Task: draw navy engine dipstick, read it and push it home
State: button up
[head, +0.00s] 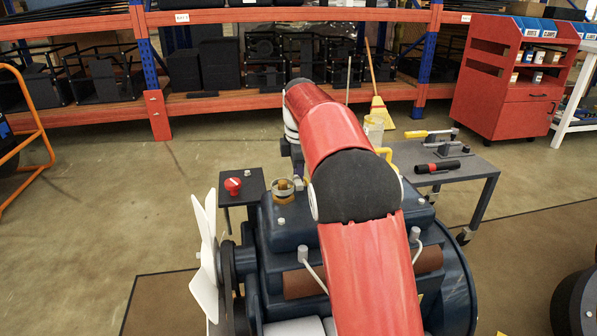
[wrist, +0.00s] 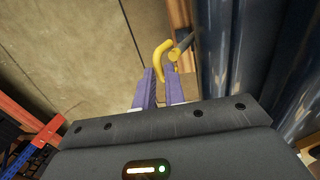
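The navy engine (head: 290,235) stands below my red arm, with a white fan at its left end. A yellow curved handle, seemingly the dipstick's, shows partly behind my arm in the head view (head: 385,154). The fingers are apart, with the handle's lower end in line with the gap. I cannot tell whether it is between them.
A grey cart (head: 465,175) with a black flashlight (head: 437,167) and a yellow-handled tool stands right of the engine. A small dark stand (head: 240,195) holds a red knob (head: 233,186). Shelving and a red cabinet (head: 510,75) stand behind.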

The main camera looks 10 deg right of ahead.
grip_shut()
jog(key=w+r+p, duration=0.5)
jog(key=r+p, duration=0.6)
jog(key=p, duration=0.2)
jog(key=shift+o, duration=2.4)
grip_release()
